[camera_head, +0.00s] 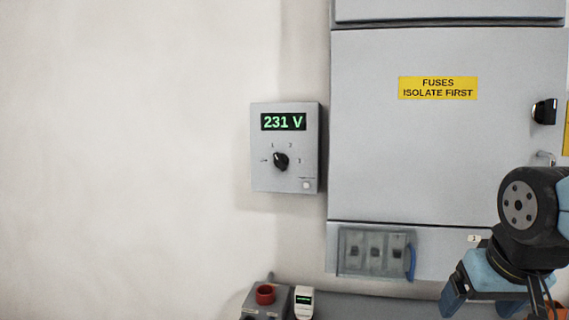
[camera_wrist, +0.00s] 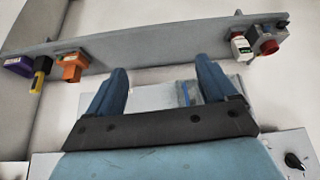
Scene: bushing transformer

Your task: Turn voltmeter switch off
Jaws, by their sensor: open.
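The voltmeter (camera_head: 260,180) is a small grey wall box in the head view. Its green display (camera_head: 283,122) reads 231 V. Its black rotary switch (camera_head: 281,161) sits among marks including 1, 2 and 3; its exact pointing is hard to tell. My gripper (camera_head: 485,300) is low at the right of the head view, well apart from the voltmeter. In the wrist view my gripper (camera_wrist: 162,72) has its blue fingers wide apart, with nothing between them held.
A grey cabinet (camera_head: 400,160) with a yellow fuse label and a black knob (camera_head: 544,111) stands right of the voltmeter. A clear fuse cover (camera_head: 375,252) is below. A shelf (camera_wrist: 150,42) carries a red-button box (camera_wrist: 266,46), a white device and an orange item (camera_wrist: 72,68). Wall left is bare.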

